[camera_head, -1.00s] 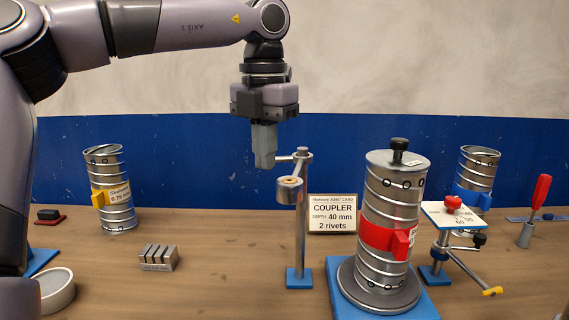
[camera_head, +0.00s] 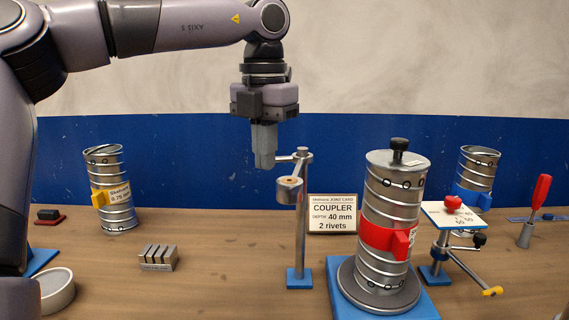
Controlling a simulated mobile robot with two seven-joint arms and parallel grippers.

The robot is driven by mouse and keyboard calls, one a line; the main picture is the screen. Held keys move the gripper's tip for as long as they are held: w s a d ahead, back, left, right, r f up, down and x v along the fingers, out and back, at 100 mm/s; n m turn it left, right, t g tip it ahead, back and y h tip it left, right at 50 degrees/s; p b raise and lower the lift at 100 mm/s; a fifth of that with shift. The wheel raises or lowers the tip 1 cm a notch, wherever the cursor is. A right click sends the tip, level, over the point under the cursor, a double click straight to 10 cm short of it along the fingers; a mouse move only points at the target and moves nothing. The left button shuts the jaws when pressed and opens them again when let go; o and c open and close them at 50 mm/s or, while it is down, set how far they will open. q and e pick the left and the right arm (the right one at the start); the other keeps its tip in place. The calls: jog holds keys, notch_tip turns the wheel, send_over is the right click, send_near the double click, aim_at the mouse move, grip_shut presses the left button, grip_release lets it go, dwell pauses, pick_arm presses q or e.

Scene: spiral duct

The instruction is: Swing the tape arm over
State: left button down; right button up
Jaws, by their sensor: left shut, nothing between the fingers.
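The tape arm is a short grey bar (camera_head: 287,158) at the top of a thin metal post (camera_head: 303,225) on a blue foot. A tape roll (camera_head: 289,188) with a tan centre hangs on the post's left side. My left gripper (camera_head: 264,162) points straight down with its fingers shut and empty. Its fingertips are at the bar's left end, and I cannot tell if they touch it. The spiral duct (camera_head: 389,205) stands upright right of the post on a round turntable (camera_head: 378,294), with a red clamp band (camera_head: 388,239) around it. My right gripper is not in view.
A joint card (camera_head: 332,214) reading coupler, 40 mm, 2 rivets stands behind the post. Other ducts stand at left (camera_head: 110,190) and right (camera_head: 476,175). A crank stand (camera_head: 441,245), a red-handled tool (camera_head: 536,205) and a slotted block (camera_head: 158,258) are on the bench.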

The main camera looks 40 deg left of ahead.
pick_arm(q)
jog(key=shift+f, duration=0.15)
jog(key=shift+f+b, duration=0.75)
jog(key=shift+f, duration=0.25)
jog(key=shift+d, duration=0.1)
jog(key=w+d+p, duration=0.2)
jog(key=w+d, duration=0.1)
jog(key=d, duration=0.2)
jog(key=shift+w+d+p, duration=0.15)
jog(key=shift+d+p, duration=0.05)
jog(key=shift+p, duration=0.15)
dwell(1.0)
dwell(0.5)
notch_tip(320, 180, up, 9)
dwell(0.9)
dwell(0.5)
